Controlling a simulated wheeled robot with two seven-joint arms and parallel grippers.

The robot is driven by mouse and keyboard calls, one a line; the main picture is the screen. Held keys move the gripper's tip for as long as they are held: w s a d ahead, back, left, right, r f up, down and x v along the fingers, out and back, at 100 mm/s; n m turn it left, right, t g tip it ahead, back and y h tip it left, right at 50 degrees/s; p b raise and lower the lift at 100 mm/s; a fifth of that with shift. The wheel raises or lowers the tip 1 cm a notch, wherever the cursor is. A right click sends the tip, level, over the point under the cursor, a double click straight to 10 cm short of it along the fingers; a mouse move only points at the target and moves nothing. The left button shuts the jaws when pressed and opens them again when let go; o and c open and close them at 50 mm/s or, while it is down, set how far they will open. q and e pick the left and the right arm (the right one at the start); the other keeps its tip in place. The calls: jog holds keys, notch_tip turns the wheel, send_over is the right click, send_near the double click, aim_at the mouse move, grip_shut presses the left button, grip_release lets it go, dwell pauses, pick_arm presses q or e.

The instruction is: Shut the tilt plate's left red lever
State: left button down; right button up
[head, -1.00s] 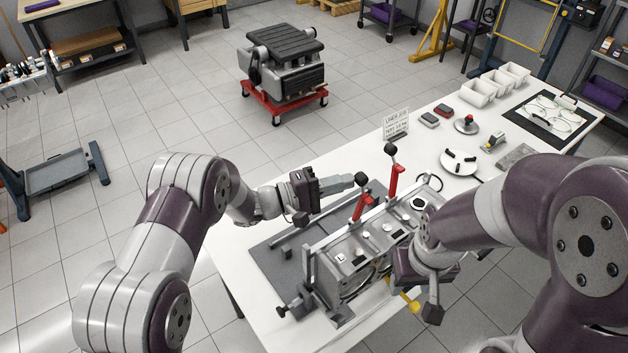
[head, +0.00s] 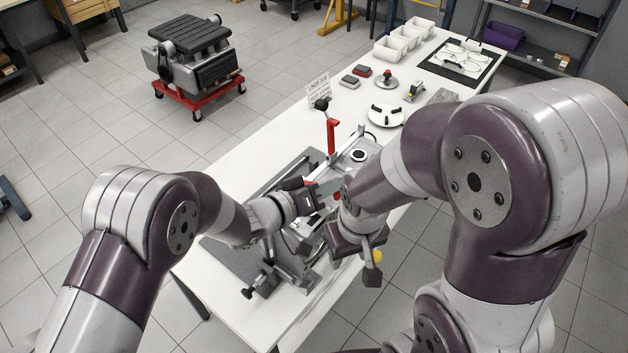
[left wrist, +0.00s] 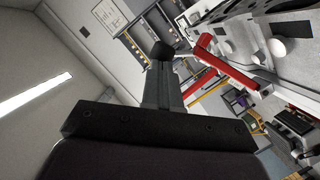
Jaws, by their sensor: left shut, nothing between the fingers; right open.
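The tilt plate (head: 296,262) stands on the white table and carries the grey engine part (head: 357,156). One red lever (head: 331,137) with a black knob stands upright at its far end. The left red lever shows only as small red patches (head: 337,196) beside my left gripper, which hides most of it; its exact angle cannot be told. My left gripper (head: 332,187) is shut and empty, low over the plate's near part. Red lever parts (left wrist: 226,65) show just right of its fingers (left wrist: 166,75) in the left wrist view; contact is unclear. My right gripper (head: 372,270) is open near the front.
The white table (head: 235,180) holds a sign (head: 318,92), a white disc (head: 385,116), white bins (head: 405,40) and a black mat (head: 488,66) toward the back. My right arm covers the plate's right side.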

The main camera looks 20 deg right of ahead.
pick_arm(q)
notch_tip(320, 180, down, 6)
jog(key=s+d+m+y+b, duration=0.1)
jog(key=s+m+b, duration=0.1)
jog(key=b, duration=0.3)
jog(key=shift+s+d+r+m+t, duration=0.2)
jog(key=shift+d+r+m+t, duration=0.1)
jog(key=shift+d+t, duration=0.1)
